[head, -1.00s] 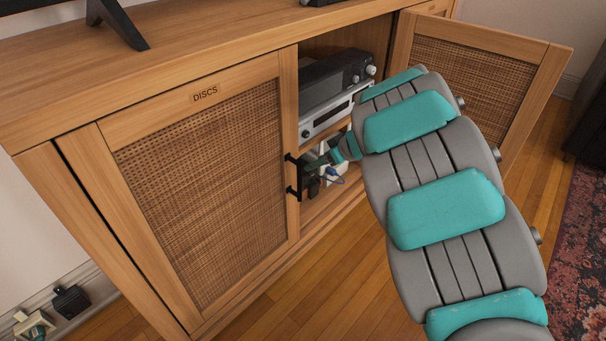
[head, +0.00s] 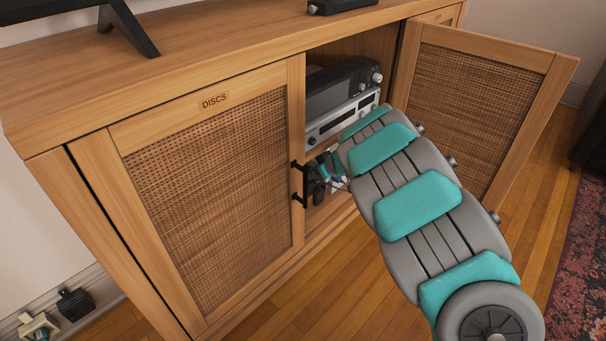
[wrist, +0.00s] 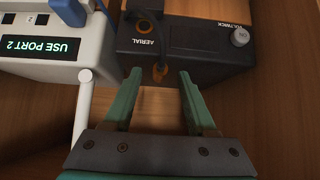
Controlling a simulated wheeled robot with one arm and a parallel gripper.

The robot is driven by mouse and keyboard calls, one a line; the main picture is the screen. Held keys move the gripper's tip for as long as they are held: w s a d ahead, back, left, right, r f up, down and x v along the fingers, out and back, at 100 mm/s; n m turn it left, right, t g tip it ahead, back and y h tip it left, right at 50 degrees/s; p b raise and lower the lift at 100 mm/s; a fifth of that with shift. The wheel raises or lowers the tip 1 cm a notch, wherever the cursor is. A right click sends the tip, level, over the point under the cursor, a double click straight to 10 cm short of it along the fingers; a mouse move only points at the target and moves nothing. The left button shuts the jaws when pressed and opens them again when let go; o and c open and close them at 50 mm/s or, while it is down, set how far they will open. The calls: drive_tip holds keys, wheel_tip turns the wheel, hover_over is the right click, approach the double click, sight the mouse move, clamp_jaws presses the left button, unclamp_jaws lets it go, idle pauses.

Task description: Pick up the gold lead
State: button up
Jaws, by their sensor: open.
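The lettering on the box appears upside down. In the head view my gripper (head: 328,168) is inside the open cabinet bay, partly hidden by my arm, and I cannot make out the gold lead there.
The right door (head: 480,110) stands open.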

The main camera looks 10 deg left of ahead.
clamp_jaws()
idle(0.4)
